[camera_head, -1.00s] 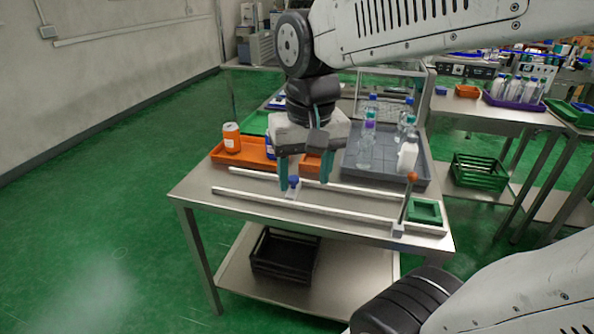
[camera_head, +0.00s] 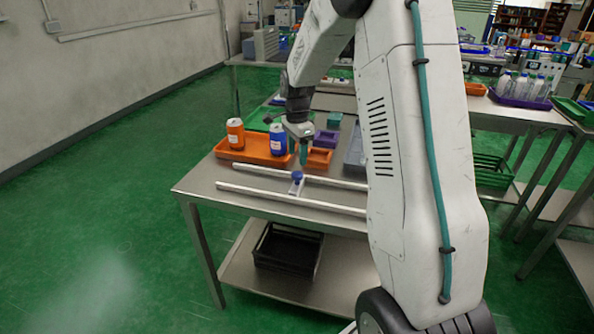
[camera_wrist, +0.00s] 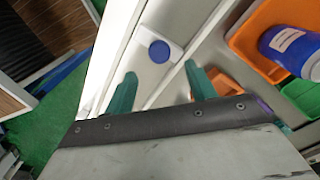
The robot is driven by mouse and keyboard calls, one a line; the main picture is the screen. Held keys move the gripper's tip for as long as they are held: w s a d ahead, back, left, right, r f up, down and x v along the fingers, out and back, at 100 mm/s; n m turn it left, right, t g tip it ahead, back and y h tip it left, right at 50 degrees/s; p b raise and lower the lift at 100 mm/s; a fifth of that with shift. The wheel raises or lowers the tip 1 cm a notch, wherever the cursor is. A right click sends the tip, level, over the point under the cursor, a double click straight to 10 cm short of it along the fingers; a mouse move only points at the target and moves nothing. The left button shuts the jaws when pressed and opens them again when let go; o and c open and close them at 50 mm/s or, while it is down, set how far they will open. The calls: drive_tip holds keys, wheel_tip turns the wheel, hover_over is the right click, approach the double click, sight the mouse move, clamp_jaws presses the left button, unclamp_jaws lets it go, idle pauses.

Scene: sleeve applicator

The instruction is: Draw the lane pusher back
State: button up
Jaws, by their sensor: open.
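The lane pusher, a pale block with a round blue knob (camera_head: 297,175), sits between two parallel white rails (camera_head: 290,199) on the metal table. In the wrist view its blue knob (camera_wrist: 159,51) stands on the pale block (camera_wrist: 150,44), ahead of the fingertips and between their lines. My gripper (camera_head: 303,158) is behind and just above the knob in the head view. In the wrist view my gripper (camera_wrist: 160,75) has its two teal fingers apart, with nothing between them. I see no contact with the knob. The right end of the lane is hidden by my arm.
An orange tray (camera_head: 232,153) holds an orange-and-white can (camera_head: 235,134) and a blue can (camera_head: 278,140) behind the lane. Small orange (camera_head: 318,158) and purple (camera_head: 325,138) bins stand close behind my gripper. The table's left front is clear.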

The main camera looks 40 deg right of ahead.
sight(296, 173)
wheel_tip(296, 173, down, 7)
drive_tip(key=shift+r, duration=0.1)
idle(0.3)
clamp_jaws()
drive_tip(key=shift+w+a, duration=0.1)
